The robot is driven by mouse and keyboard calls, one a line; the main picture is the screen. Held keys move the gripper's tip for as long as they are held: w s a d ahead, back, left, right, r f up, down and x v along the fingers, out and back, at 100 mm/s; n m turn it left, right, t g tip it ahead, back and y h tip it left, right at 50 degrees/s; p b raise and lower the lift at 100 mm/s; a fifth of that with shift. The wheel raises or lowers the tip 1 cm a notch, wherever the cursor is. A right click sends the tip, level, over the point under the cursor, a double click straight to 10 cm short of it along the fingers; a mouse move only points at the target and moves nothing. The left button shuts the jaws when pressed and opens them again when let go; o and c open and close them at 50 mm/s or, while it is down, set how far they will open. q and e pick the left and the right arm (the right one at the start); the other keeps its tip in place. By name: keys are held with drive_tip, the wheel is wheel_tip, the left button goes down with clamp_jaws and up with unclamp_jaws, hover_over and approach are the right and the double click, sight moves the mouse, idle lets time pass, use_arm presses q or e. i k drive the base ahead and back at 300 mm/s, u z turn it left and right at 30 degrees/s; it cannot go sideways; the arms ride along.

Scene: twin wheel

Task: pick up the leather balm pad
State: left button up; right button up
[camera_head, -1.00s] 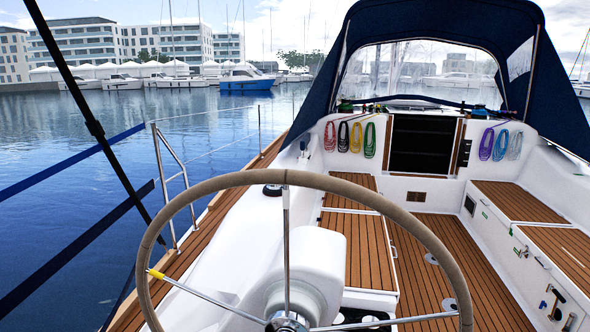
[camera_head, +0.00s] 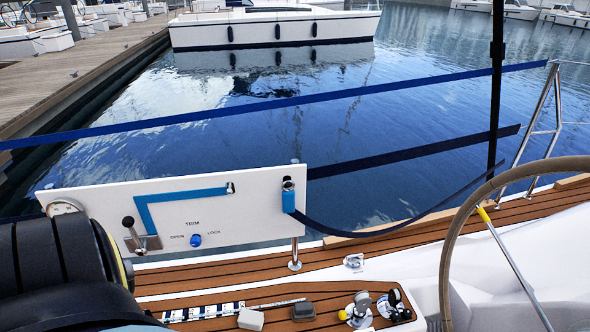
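No gripper of mine is in the camera_head view. Two small blocks lie on the teak ledge at the bottom: a pale grey-white block (camera_head: 250,319) and a dark grey-brown, rounded block (camera_head: 304,311) to its right. Either may be the leather balm pad; I cannot tell which from the looks alone. Both lie free, with nothing holding them.
A blue-white striped strip (camera_head: 203,312) lies left of the blocks, with metal fittings (camera_head: 395,304) to their right. A white trim panel (camera_head: 185,213) with lever and blue knob stands behind. The steering wheel (camera_head: 452,240) is at right. A black ribbed shape fills the lower left.

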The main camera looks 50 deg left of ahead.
sight(304, 312)
drive_tip(key=u, duration=0.85)
drive_tip(key=k, duration=0.65)
drive_tip(key=z, duration=0.65)
drive_tip(key=i, duration=1.1)
drive_tip(key=u, duration=0.65)
